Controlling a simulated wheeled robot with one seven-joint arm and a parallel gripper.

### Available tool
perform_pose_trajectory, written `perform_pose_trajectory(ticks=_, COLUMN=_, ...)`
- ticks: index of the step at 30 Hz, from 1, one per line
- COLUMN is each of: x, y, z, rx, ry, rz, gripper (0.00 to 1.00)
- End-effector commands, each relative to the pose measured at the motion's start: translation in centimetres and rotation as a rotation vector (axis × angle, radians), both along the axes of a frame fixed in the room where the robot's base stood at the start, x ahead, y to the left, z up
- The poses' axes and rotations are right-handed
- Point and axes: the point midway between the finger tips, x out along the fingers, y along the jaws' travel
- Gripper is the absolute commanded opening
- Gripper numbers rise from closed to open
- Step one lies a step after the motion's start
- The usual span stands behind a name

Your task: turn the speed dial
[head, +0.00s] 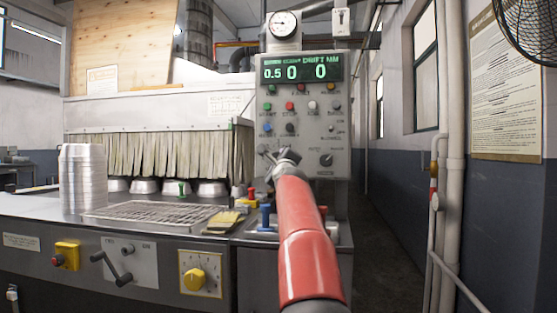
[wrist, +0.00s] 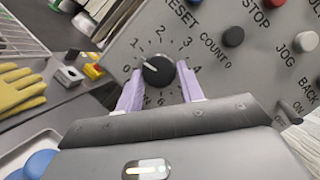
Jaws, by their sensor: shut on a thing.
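The speed dial (wrist: 158,71) is a round black knob on the grey control panel (wrist: 226,80), ringed by a number scale, in the wrist view. Its white mark points up-left, between 0 and 1. My gripper (wrist: 163,79) has its two pale purple fingers on either side of the knob and is shut on it. In the head view my gripper (head: 277,157) is at the lower left of the control panel (head: 345,105), and my red arm and wrist hide the dial. The green display (head: 301,70) above reads 0.5, 0 and 0.
Several coloured buttons and another black knob (head: 326,160) are close by on the panel. Yellow gloves (head: 224,222), a wire rack (head: 150,213) and stacked pans (head: 83,178) are on the counter to the left. A yellow dial (head: 195,279) is on the counter front. The aisle at right is clear.

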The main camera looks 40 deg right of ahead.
Motion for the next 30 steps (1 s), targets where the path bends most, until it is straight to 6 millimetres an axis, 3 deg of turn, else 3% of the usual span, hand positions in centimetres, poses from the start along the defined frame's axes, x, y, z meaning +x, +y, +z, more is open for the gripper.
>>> perform_pose_trajectory(ticks=12, x=-0.02, y=0.01, z=0.2, rx=-0.102, ry=0.121, rz=0.002, gripper=0.15)
perform_pose_trajectory(ticks=27, x=-0.02, y=0.01, z=0.14, rx=-0.111, ry=0.131, rz=0.002, gripper=0.15)
perform_pose_trajectory(ticks=28, x=-0.02, y=0.01, z=0.14, rx=-0.111, ry=0.131, rz=0.002, gripper=0.41)
perform_pose_trajectory(ticks=30, x=-0.01, y=0.0, z=0.14, rx=-0.111, ry=0.131, rz=0.002, gripper=0.51)
